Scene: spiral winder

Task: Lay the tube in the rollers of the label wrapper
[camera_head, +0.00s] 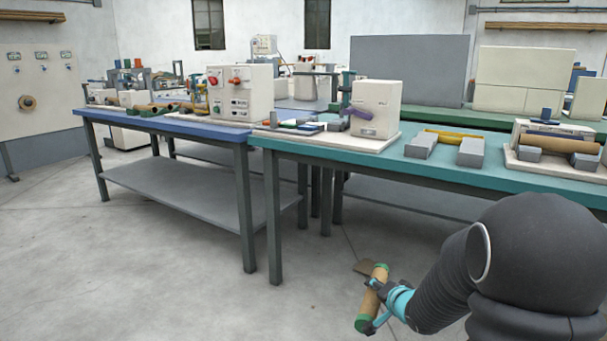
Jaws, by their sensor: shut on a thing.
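My gripper (377,299) is at the lower centre-right, low in front of the benches. It is shut on a brown tube (368,302) with green ends, held tilted and clear of the tables. On the teal bench (470,178) stands a cream machine (375,105) with a purple arm and small blue and grey parts on its base plate. Farther right, a low cream unit (537,128) has a brown cylinder (570,145) lying between grey blocks. I cannot tell for certain which is the label wrapper, and no rollers show clearly.
A yellow bar lies between two grey blocks (471,152) on the teal bench. A blue-topped bench (180,124) to the left carries a control box (240,92) and several brown tubes. The floor at lower left is clear.

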